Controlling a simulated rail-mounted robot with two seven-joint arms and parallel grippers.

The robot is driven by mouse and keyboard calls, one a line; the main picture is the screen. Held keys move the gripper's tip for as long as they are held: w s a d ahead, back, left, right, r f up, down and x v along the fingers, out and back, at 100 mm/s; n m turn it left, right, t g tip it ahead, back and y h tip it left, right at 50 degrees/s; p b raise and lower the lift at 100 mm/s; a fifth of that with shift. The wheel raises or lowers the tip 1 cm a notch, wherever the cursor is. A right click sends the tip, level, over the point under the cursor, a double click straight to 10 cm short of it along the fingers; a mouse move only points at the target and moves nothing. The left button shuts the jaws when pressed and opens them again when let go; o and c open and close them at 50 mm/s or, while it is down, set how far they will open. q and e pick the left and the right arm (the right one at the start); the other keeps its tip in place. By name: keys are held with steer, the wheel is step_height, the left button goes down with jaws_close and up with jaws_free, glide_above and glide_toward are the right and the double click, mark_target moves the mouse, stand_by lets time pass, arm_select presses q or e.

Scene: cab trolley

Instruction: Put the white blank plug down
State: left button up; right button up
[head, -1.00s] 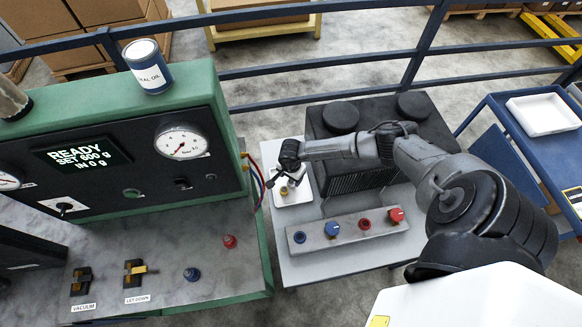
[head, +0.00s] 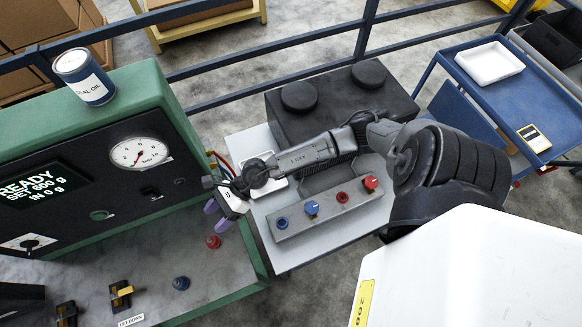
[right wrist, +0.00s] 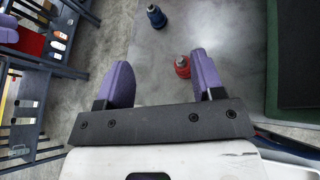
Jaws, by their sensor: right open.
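I cannot make out the white blank plug in either view. My right gripper (head: 217,215) is open, with purple fingertips, above the right end of the green machine's grey bench (head: 150,268). In the right wrist view nothing shows between the fingertips (right wrist: 163,76). A red fitting (head: 213,241) stands on the bench below the gripper; it also shows beyond the fingers in the right wrist view (right wrist: 182,67). A blue fitting (head: 181,283) stands nearby. A white tray (head: 279,184) on the trolley is mostly hidden by my right arm. My left gripper is out of view.
The trolley top (head: 292,250) carries a grey block (head: 330,210) with red and blue knobs and a black unit (head: 345,105). A blue rail (head: 270,52) runs behind. A blue cart (head: 465,85) stands at right. The bench around the fittings is mostly clear.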

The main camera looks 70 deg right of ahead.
step_height(320, 180, up, 10)
steer(key=w+m+t+h, duration=0.1)
steer(key=m+t+h, duration=0.3)
steer(key=m+t, duration=1.05)
steer(key=s+d+f+m+g+h, duration=0.3)
steer(key=s+m+g+h, duration=0.15)
steer(key=m, duration=0.65)
steer(key=s+d+f+m+g+h, duration=0.3)
steer(key=s+m+g+h, duration=0.15)
steer(key=m, duration=0.75)
steer(key=s+a+f+m+g+y, duration=0.1)
steer(key=s+m+g, duration=0.5)
steer(key=s, duration=0.6)
step_height(320, 180, down, 2)
steer(key=shift+s+a+f+g+y, duration=0.15)
steer(key=shift+s+a+g+y, duration=0.35)
steer(key=shift+g, duration=0.65)
steer(key=shift+w, duration=0.15)
